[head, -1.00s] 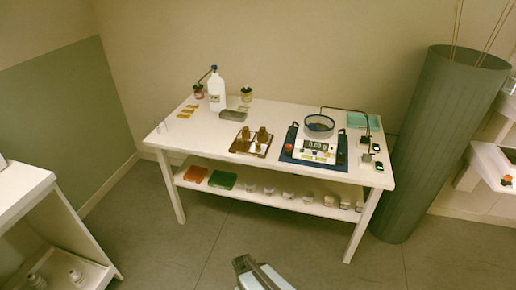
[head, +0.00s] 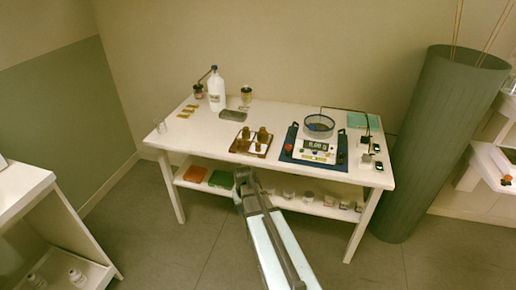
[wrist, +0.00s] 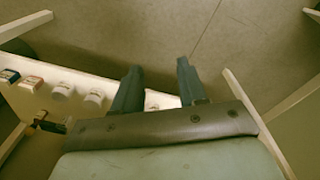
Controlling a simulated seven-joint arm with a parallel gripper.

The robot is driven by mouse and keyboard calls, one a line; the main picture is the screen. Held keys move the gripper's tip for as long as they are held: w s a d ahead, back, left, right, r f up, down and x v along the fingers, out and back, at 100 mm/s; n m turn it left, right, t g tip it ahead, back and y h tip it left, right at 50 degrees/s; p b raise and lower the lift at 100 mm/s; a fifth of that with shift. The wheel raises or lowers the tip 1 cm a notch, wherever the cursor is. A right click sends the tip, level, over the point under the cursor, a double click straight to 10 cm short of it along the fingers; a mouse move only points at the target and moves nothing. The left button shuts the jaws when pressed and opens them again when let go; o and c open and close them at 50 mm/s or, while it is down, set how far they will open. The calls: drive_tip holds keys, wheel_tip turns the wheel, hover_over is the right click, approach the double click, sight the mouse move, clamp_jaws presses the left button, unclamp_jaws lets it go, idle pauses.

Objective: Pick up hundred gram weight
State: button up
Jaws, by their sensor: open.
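Several brass-coloured weights (head: 262,136) stand on a small brown tray (head: 238,149) at the front middle of the white table. They are too small to tell which is the hundred gram one. My gripper (head: 243,174) is in front of the table's front edge, below and slightly left of the tray, and covers part of the lower shelf. In the wrist view the two dark fingers of my gripper (wrist: 158,72) are apart with nothing between them. The weights do not show in the wrist view.
A scale (head: 315,147) on a blue mat, with a mesh basket (head: 319,124), stands right of the tray. A white jug (head: 216,90) stands at the back. The lower shelf (head: 325,208) holds small jars and red and green boxes. A tall grey-green cylinder (head: 430,150) stands at right.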

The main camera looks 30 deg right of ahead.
drive_tip(key=w+d+r+m+t+h, duration=0.1)
drive_tip(key=w+d+r+m, duration=0.1)
drive_tip(key=w+d+r, duration=0.6)
drive_tip(key=w+d+r+m, duration=0.2)
drive_tip(key=w+r, duration=0.4)
drive_tip(key=r, duration=0.5)
drive_tip(key=w+d+r+m+t+h, duration=0.1)
drive_tip(key=w+d+r+m, duration=0.25)
drive_tip(key=w+r, duration=0.5)
drive_tip(key=m+g, duration=0.2)
drive_tip(key=m, duration=0.6)
hover_over(258, 143)
drive_tip(key=a, duration=0.1)
drive_tip(key=shift+n+y, duration=0.25)
drive_tip(key=shift+y, duration=0.05)
wheel_tip(258, 143, down, 7)
drive_tip(key=shift+a+f, duration=0.1)
drive_tip(key=shift+s+d+f, duration=0.1)
drive_tip(key=shift+d+f, duration=0.1)
drive_tip(key=shift+f, duration=0.65)
drive_tip(key=shift+d+f, duration=0.15)
drive_tip(key=shift+f, duration=0.7)
drive_tip(key=shift+s+d+f, duration=0.1)
drive_tip(key=shift+d+f, duration=0.1)
drive_tip(key=shift+f, duration=0.65)
drive_tip(key=c, duration=0.7)
